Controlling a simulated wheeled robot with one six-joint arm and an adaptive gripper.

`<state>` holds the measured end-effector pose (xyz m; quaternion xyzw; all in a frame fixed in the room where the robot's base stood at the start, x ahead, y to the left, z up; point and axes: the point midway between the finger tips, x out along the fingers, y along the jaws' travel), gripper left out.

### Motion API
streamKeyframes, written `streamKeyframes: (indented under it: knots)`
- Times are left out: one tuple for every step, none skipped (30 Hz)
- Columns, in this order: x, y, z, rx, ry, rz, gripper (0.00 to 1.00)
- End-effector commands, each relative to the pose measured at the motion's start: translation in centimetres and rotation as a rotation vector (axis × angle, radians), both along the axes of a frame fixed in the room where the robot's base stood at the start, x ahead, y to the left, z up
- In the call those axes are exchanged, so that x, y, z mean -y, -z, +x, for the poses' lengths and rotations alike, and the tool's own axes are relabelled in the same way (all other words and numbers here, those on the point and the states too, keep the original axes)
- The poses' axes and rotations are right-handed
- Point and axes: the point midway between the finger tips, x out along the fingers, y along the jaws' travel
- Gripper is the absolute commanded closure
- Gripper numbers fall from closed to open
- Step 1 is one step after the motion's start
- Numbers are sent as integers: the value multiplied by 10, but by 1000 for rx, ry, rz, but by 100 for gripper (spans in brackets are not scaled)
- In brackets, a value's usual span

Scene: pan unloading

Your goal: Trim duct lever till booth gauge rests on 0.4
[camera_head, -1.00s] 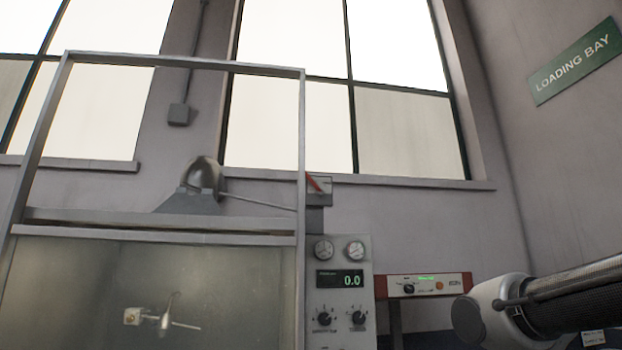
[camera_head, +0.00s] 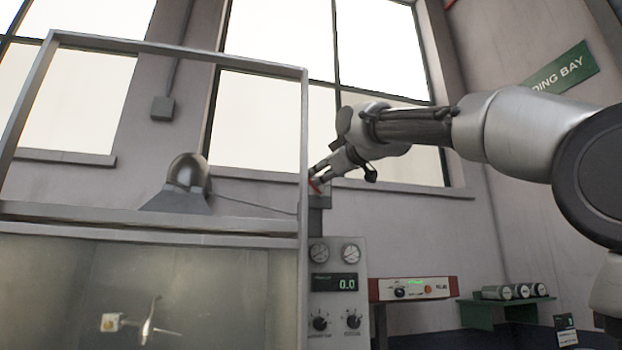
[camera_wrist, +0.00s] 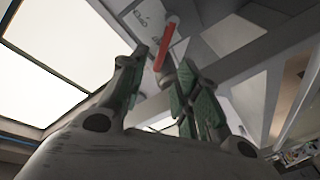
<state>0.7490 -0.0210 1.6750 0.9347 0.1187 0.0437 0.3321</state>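The red duct lever (camera_wrist: 166,42) sits on a small grey box on the post at the booth's right edge. In the head view the lever (camera_head: 315,185) is partly hidden by my gripper (camera_head: 321,175), which is right at it. In the wrist view my gripper (camera_wrist: 160,68) has its two fingers apart, with the red lever between or just beyond the tips. I cannot tell whether either finger touches it. The booth gauge (camera_head: 334,282) is a dark display with green digits reading 0.0, on the grey panel below the lever.
The booth frame (camera_head: 304,130) stands just left of my gripper. Two round dials (camera_head: 350,253) and two black knobs (camera_head: 354,321) are on the panel. A red-and-white unit (camera_head: 413,289) and a green shelf (camera_head: 482,312) with rolls are lower right.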

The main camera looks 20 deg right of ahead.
Motion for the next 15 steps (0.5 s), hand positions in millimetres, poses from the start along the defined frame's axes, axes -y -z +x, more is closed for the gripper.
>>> streamKeyframes:
  knots:
    - [-3, 1, 10, -2, 0, 0, 68]
    - [-4, 1, 16, -4, 0, 0, 68]
    - [-6, 2, 22, -4, 0, 0, 68]
    - [-7, 1, 26, -2, 0, 0, 68]
    - [-8, 1, 31, -3, 1, 1, 68]
    - [-9, 1, 36, -3, 1, 1, 68]
    - [-10, 1, 39, -3, 0, 1, 68]
    - [-11, 1, 42, -3, 0, 1, 68]
    - [-11, 1, 45, -3, 1, 1, 68]
    - [-12, 1, 47, -3, 0, 1, 68]
    - [-12, 1, 48, -2, 1, 2, 68]
    - [-12, 1, 49, -2, 1, 3, 68]
    - [-12, 1, 50, -2, 1, 3, 68]
    - [-13, 1, 50, -2, 1, 3, 68]
    - [-13, 1, 50, -2, 1, 3, 68]
